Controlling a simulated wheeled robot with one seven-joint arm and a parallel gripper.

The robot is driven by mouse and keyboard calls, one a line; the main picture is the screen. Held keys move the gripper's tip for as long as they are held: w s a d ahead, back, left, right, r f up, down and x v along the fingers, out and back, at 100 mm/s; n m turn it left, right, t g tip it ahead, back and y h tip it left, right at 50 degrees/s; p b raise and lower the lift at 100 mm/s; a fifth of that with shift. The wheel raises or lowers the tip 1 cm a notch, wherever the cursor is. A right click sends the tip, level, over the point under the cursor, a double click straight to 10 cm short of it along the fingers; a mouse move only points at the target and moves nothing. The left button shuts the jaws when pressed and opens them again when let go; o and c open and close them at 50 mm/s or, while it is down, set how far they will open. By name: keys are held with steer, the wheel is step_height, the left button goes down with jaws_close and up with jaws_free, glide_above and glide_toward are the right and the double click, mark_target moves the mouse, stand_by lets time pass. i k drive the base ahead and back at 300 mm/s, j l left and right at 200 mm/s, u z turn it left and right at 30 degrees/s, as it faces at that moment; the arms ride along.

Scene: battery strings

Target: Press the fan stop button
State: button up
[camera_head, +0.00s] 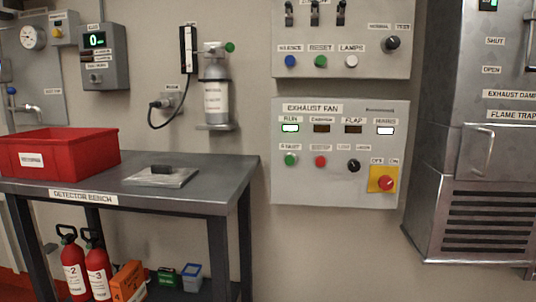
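The exhaust fan panel (340,195) is on the wall right of centre, under the label "EXHAUST FAN". Its lower row has a green button (291,160) at the left, a red button (320,161) beside it, and a black knob (353,165). The small labels above these are too blurred to read surely. The red button is probably the stop button. A larger red knob on a yellow plate (383,179) is at the lower right, marked with off and on. The lamp under "RUN" (290,128) is lit white-green. My gripper is not in view.
An upper panel (340,70) has several switches, buttons and a knob. A grey bench (230,172) with a red bin (70,150) stands at left, its right end near the fan panel. A metal exhaust cabinet (460,180) stands at right. Wall below the panel is bare.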

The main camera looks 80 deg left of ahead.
mark_target(320, 160)
steer(key=u, duration=2.45)
